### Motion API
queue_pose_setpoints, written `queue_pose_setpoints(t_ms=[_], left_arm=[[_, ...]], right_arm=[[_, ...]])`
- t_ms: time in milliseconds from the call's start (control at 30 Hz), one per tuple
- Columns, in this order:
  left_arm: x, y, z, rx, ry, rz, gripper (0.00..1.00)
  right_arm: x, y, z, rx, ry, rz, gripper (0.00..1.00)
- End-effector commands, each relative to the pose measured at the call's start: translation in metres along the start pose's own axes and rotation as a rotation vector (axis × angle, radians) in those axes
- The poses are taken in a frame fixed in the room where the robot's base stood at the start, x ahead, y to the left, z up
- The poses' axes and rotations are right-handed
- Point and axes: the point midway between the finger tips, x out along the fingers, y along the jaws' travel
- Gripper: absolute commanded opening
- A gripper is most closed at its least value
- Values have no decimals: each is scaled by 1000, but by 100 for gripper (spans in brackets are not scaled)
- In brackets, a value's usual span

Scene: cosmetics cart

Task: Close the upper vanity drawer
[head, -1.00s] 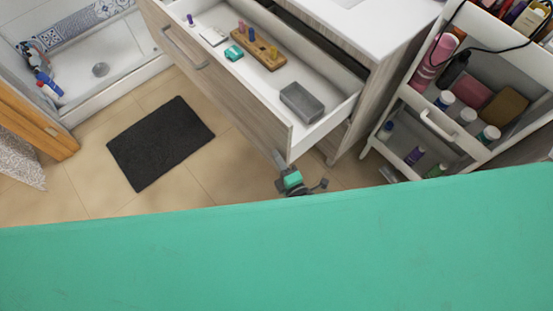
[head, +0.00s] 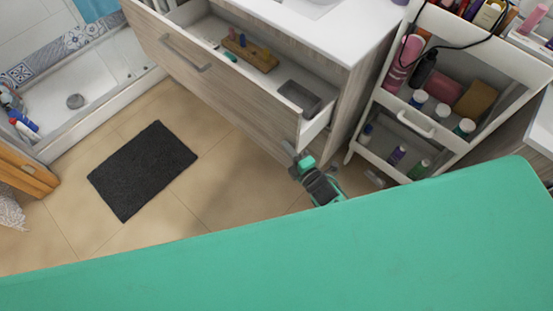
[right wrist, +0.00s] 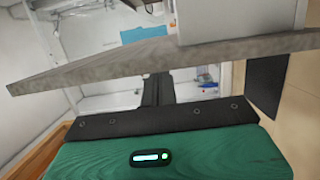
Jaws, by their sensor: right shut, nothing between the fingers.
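The upper vanity drawer, with a wood-grain front (head: 215,92) and a long grey handle (head: 184,54), is partly open in the head view. A strip of its interior shows between the front and the white countertop. My right gripper (head: 297,160) is shut and empty at the right end of the drawer front, low by its corner; whether it touches cannot be told. In the right wrist view, the drawer front (right wrist: 110,66) crosses edge-on, close to my dark fingers (right wrist: 157,88). My left gripper is not in view.
Inside the drawer are a wooden holder (head: 250,52) with small bottles and a grey tray (head: 299,97). A white cart (head: 452,140) with bottles stands right of the vanity. A dark mat (head: 142,169) lies on the open floor, left. A shower tray (head: 90,85) is at far left.

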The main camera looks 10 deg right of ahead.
Motion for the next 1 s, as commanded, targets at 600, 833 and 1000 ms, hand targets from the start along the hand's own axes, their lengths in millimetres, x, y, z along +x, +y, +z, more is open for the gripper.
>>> queue_pose_setpoints(t_ms=[600, 833, 1000], left_arm=[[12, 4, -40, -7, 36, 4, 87], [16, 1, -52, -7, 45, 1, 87], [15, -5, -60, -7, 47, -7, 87]], right_arm=[[29, -2, 117, -5, -1, 0, 0], [40, -2, 159, -5, -1, 1, 0], [46, -2, 186, -5, -2, 0, 0]])
